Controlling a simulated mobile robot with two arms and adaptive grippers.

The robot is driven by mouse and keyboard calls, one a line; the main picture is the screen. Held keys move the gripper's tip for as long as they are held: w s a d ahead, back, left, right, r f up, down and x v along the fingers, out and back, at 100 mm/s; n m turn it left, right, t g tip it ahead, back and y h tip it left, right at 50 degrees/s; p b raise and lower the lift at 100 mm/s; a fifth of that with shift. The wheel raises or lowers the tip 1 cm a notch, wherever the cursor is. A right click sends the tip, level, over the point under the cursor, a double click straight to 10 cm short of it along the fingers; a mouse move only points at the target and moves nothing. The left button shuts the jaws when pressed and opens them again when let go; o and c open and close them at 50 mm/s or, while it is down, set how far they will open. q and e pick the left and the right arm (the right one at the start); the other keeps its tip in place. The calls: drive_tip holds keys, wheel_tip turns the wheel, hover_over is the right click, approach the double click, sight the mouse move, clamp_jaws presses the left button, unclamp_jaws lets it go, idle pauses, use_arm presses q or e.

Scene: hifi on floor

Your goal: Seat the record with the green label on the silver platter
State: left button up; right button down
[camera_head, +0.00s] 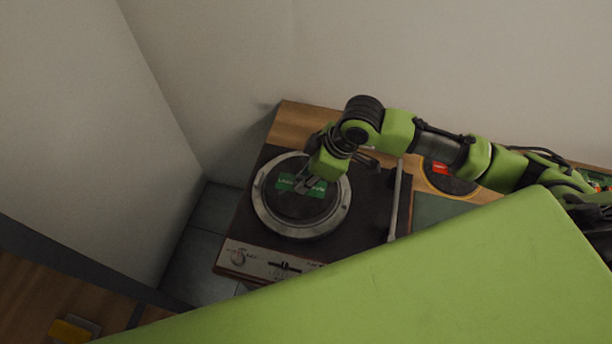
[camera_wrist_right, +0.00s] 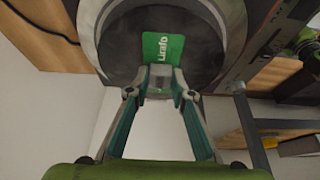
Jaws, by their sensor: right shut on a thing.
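The dark record with the green label (camera_head: 290,210) lies within the ring of the silver platter (camera_head: 262,215) on the turntable, roughly centred. Its green label shows white lettering, partly covered by my gripper. My right gripper (camera_head: 312,183) reaches down over the label. In the right wrist view, its fingertips (camera_wrist_right: 160,85) are closed together at the edge of the green label (camera_wrist_right: 163,48), shut on the record. The silver platter (camera_wrist_right: 90,20) curves around the dark disc there. I cannot tell whether the record rests flat or hangs slightly above. My left gripper is not in view.
The tonearm (camera_head: 394,205) stands right of the platter. The control strip (camera_head: 260,262) runs along the turntable's front. Another dark record with an orange-red label (camera_head: 440,168) lies further right. Walls (camera_head: 220,60) stand close behind and left. A yellow item (camera_head: 73,329) sits at lower left.

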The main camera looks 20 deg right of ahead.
drive_tip(key=shift+p, duration=0.3)
drive_tip(key=shift+f, duration=0.35)
idle(1.1)
drive_tip(key=shift+f, duration=0.7)
idle(1.1)
drive_tip(key=c, duration=1.7)
unclamp_jaws()
drive_tip(key=w+a+r+p+v, duration=0.1)
drive_tip(key=p+v, duration=0.6)
drive_tip(key=v, duration=1)
drive_tip(key=shift+a+r, duration=0.25)
drive_tip(key=shift+a, duration=0.1)
